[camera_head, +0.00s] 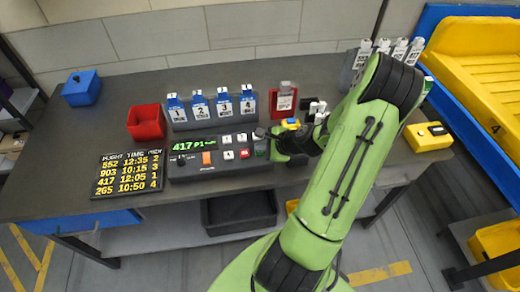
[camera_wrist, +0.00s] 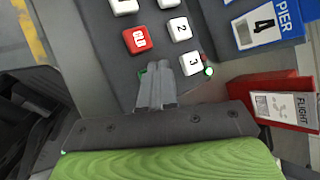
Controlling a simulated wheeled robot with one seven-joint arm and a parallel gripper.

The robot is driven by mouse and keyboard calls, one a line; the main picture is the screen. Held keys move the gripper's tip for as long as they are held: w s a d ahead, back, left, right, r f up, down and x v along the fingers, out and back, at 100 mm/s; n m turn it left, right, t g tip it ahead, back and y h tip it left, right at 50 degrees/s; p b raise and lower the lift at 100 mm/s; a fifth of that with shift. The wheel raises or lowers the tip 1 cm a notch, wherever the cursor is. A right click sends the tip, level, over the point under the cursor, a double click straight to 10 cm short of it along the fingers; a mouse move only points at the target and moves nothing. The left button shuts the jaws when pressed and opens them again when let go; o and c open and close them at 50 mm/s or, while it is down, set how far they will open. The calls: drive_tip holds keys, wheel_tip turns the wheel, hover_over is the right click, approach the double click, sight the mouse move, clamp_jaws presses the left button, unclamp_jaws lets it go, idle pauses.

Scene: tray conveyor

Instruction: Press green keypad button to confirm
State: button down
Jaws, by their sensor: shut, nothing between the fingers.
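The dark keypad console (camera_head: 200,172) stands on the table with a lit green display reading 417 P1. In the wrist view, its red OLD key (camera_wrist: 137,40) and white keys 2 (camera_wrist: 179,26) and 3 (camera_wrist: 190,63) lie just beyond my fingertips. My gripper (camera_wrist: 161,70) is shut and empty, with its tips over the keypad. A sliver of green (camera_wrist: 143,71) shows beside the left fingertip; it looks like the green button's edge, the rest hidden by the fingers. I cannot tell whether the tips touch it. In the head view, my gripper (camera_head: 262,138) is at the console's right end.
A small green light (camera_wrist: 209,71) sits right of the fingers. Blue numbered pier holders (camera_head: 211,108) and a red flight-card holder (camera_head: 284,100) stand behind the console. A flight board (camera_head: 127,174) lies left, a red bin (camera_head: 146,122) behind it. A yellow box (camera_head: 428,136) is right.

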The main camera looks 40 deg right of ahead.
sight(262, 153)
drive_tip(key=shift+r+p, duration=0.55)
drive_tip(key=shift+r, duration=0.2)
wheel_tip(262, 153, up, 5)
drive_tip(key=p, duration=0.4)
drive_tip(key=shift+r+p, duration=0.15)
drive_tip(key=shift+p, duration=0.25)
